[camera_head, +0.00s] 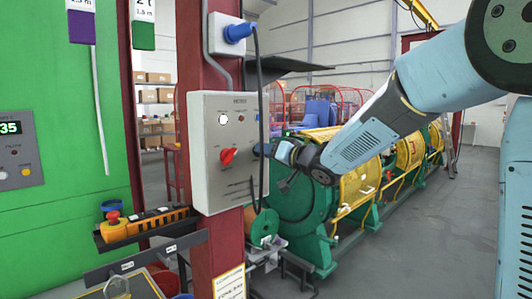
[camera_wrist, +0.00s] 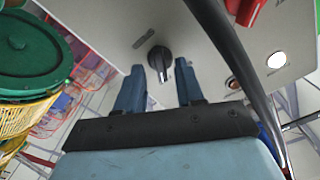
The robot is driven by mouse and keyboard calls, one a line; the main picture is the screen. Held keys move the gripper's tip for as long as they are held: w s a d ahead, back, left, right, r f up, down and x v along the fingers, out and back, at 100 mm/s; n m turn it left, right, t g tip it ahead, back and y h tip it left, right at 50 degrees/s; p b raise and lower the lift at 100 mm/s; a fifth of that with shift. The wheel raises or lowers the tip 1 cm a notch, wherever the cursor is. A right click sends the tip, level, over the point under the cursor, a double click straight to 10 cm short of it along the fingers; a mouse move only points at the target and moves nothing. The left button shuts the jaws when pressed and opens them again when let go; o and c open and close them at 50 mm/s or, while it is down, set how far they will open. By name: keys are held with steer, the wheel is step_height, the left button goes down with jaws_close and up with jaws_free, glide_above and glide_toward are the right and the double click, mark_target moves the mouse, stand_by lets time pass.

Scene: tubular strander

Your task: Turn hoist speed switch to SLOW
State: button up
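The grey control box (camera_head: 222,150) is mounted on a dark red column. In the wrist view a black rotary knob (camera_wrist: 159,58) sits on its panel (camera_wrist: 110,20), with a small dark label beside it. I take this knob for the hoist speed switch; its lettering is unreadable. A pale line on the knob points toward the bottom of the wrist view. My gripper (camera_wrist: 160,68) is open, its two blue fingers either side of the knob; contact cannot be told. In the head view my gripper (camera_head: 262,150) is at the box's right side and hides the knob.
A red rotary switch (camera_head: 227,156) and a white lamp (camera_head: 223,119) are on the same box. A black cable (camera_wrist: 236,60) hangs from a blue plug (camera_head: 239,32) and passes close to my gripper. Green-yellow machinery stands behind.

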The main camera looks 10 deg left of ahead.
steer(key=shift+w+a, duration=0.3)
steer(key=shift+a, duration=0.05)
jaws_close()
stand_by(0.3)
